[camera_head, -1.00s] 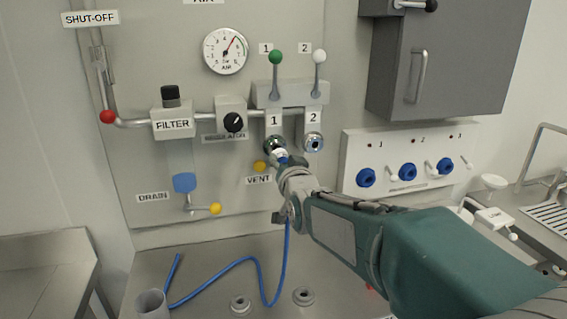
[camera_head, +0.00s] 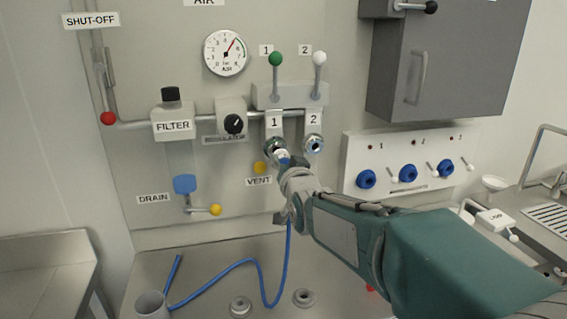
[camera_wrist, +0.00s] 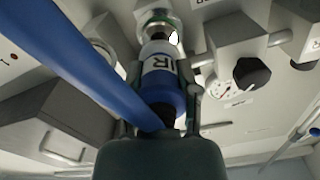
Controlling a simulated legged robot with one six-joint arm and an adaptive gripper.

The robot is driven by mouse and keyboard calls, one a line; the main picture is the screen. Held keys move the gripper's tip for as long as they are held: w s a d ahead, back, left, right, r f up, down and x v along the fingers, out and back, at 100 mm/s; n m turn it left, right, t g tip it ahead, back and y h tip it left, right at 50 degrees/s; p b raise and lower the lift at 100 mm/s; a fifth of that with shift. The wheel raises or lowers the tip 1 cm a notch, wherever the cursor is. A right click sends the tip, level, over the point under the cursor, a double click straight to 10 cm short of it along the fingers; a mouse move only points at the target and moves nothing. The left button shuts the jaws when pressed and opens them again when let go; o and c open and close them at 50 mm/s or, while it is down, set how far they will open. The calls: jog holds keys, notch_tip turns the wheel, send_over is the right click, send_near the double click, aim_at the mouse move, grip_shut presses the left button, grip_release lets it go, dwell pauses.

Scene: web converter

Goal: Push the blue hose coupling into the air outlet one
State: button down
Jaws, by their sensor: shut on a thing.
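My gripper (camera_head: 284,166) is shut on the blue hose coupling (camera_wrist: 163,88), right in front of air outlet one (camera_head: 270,146). The coupling has a blue body, a white label band and a metal tip. In the wrist view its tip points at the round metal mouth of outlet one (camera_wrist: 157,18) and meets or nearly meets it. I cannot tell how deep the tip sits. In the head view my gripper hides most of the coupling (camera_head: 283,157). The blue hose (camera_head: 288,250) hangs from my gripper and crosses the wrist view at left.
Outlet two (camera_head: 314,144) is close on the right. Green (camera_head: 275,59) and white (camera_head: 319,58) levers stand above the outlets. A yellow vent knob (camera_head: 260,168) is just left of my gripper. A grey cabinet (camera_head: 440,65) and a panel with blue knobs (camera_head: 407,172) are at right.

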jog(key=shift+x, duration=1.65)
dwell(1.3)
jog(key=shift+c, duration=1.3)
grip_release()
jog(key=v, duration=1.1)
jog(key=shift+s, duration=0.4)
jog(key=shift+d, duration=0.1)
jog(key=s+d+f+g+h, duration=0.1)
jog(key=s+d+f+g, duration=0.3)
jog(key=s, duration=0.4)
jog(key=s+d+f+g+h, duration=0.2)
jog(key=s+d+f+g, duration=0.2)
jog(key=s, duration=0.5)
jog(key=s+d+f+g+h, duration=0.2)
jog(key=s+d+f, duration=0.4)
jog(key=s, duration=0.3)
jog(key=shift+d+f+g, duration=0.25)
jog(key=shift+d+g, duration=0.05)
jog(key=shift+g, duration=0.6)
